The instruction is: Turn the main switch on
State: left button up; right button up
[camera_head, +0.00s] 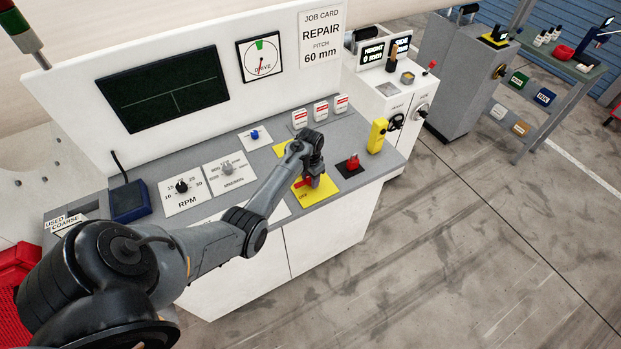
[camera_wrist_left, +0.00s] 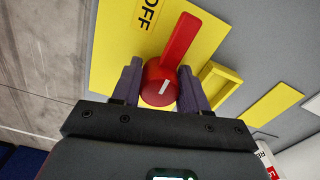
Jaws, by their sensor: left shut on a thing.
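The main switch is a red rotary knob with a long red handle (camera_wrist_left: 181,36) and a white mark, on a yellow plate (camera_head: 305,199). In the left wrist view the black OFF label (camera_wrist_left: 147,12) lies beside the handle's far end. My left gripper (camera_head: 311,180) reaches down over the plate. In the left wrist view my left gripper's fingers (camera_wrist_left: 158,88) stand on both sides of the round knob and are shut on it. In the head view my gripper hides most of the switch. My right gripper is not in view.
RPM (camera_head: 182,187) and other dials lie to the left. The upright panel with a dark screen (camera_head: 165,88) stands behind the desk.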

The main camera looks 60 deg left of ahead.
pick_arm(q)
jog(key=m+p, duration=0.2)
jog(key=m, duration=0.1)
jog(key=shift+a+r, duration=0.1)
jog(key=shift+r, duration=0.1)
jog(key=shift+m+p, duration=0.7)
jog(key=shift+m, duration=0.3)
jog(key=m, duration=0.2)
jog(key=shift+f+m+p, duration=0.1)
jog(key=shift+m+p, duration=0.25)
jog(key=shift+m, duration=0.05)
jog(key=shift+a+m, duration=0.1)
jog(key=shift+m, duration=0.8)
jog(key=m, duration=0.2)
jog(key=shift+f+m, duration=0.1)
jog(key=shift+m, duration=0.3)
jog(key=m+b, duration=0.2)
jog(key=m, duration=0.3)
jog(key=shift+w, duration=0.1)
jog(key=shift+m, duration=0.4)
